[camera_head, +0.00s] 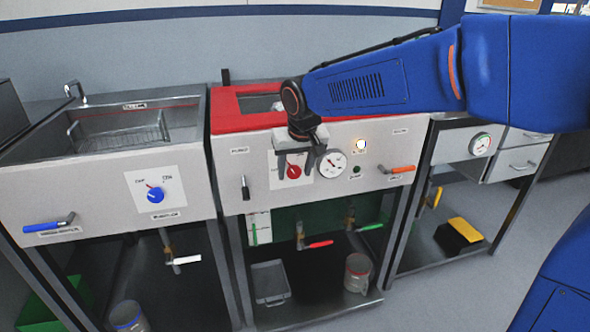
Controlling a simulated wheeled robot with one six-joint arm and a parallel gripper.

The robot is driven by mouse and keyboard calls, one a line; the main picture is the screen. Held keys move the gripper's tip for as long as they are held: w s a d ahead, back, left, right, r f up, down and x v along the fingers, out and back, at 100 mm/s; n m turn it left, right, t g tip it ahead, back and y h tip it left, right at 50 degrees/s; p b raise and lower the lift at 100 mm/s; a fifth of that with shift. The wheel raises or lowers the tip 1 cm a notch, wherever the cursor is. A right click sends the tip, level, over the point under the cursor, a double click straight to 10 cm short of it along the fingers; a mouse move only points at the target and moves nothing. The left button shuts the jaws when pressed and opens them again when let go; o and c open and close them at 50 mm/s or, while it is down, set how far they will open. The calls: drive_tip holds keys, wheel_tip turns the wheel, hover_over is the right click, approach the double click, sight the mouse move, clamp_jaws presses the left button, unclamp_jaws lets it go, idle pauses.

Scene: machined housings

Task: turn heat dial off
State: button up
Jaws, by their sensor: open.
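The red dial (294,171) sits on a white plate (274,172) on the front panel of the red-topped station. I take it to be the heat dial, but its label is too small to read. My gripper (294,172) is open in front of the panel, its two fingers on either side of the red dial. I cannot tell whether the fingers touch it. A lit yellowish lamp (360,145) shows on the same panel, to the right of a round gauge (332,164).
A blue dial (155,194) and blue-handled lever (46,226) are on the left sink station. On the red-topped station, a black lever (245,187) is left of the dial and an orange-handled lever (401,169) is right. A metal pot (357,273) stands below.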

drive_tip(key=c, duration=1)
drive_tip(key=shift+a+h, duration=0.15)
drive_tip(key=shift+h, duration=0.15)
drive_tip(key=shift+s+a+n+t+h, duration=0.15)
drive_tip(key=shift+n+t+h, duration=0.1)
drive_tip(key=shift+h, duration=0.35)
drive_tip(key=shift+w+a+n+t+h, duration=0.15)
drive_tip(key=shift+t+h, duration=0.1)
drive_tip(key=shift+h, duration=0.35)
drive_tip(key=h, duration=0.1)
drive_tip(key=t+h, duration=0.1)
drive_tip(key=shift+s+a+f+n+h, duration=0.15)
drive_tip(key=shift+n+h, duration=0.15)
drive_tip(key=h, duration=0.1)
drive_tip(key=t+h, duration=0.1)
drive_tip(key=h, duration=0.1)
drive_tip(key=n+t+h, duration=0.1)
drive_tip(key=shift+s+a+f+h, duration=0.15)
drive_tip(key=shift+f+h, duration=0.1)
drive_tip(key=shift+h, duration=0.15)
drive_tip(key=o, duration=1)
